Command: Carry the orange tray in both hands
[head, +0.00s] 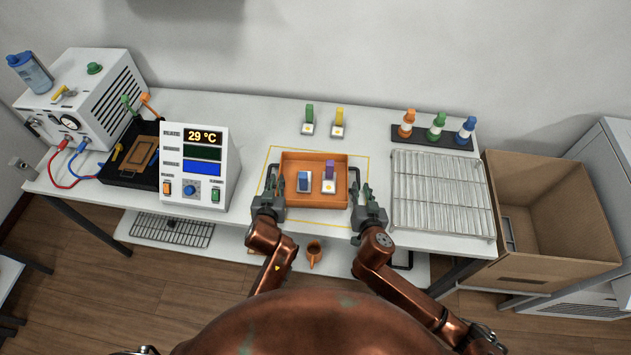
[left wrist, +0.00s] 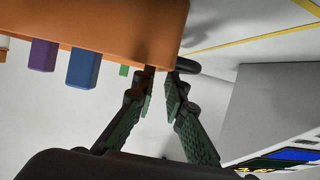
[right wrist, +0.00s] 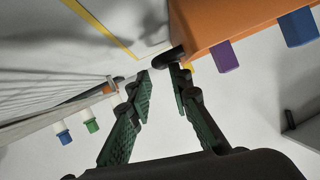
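The orange tray (head: 313,201) sits inside a yellow outline on the table. It holds a blue block (head: 303,180) and a purple block (head: 329,169) on pale bases. My left gripper (head: 271,188) is at its left side. In the left wrist view its fingers (left wrist: 162,72) are slightly apart, by a black handle (left wrist: 188,67) on the tray (left wrist: 130,25). My right gripper (head: 366,193) is at the right side. In the right wrist view its fingers (right wrist: 160,72) are apart beside the other black handle (right wrist: 167,58). I see neither gripper closed on a handle.
A temperature instrument (head: 195,165) stands left of the tray. A wire rack (head: 441,192) and a cardboard box (head: 550,215) are to the right. Green (head: 309,118) and yellow (head: 338,121) blocks stand behind. Several coloured bottles stand on a dark strip (head: 430,139) at the back right.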

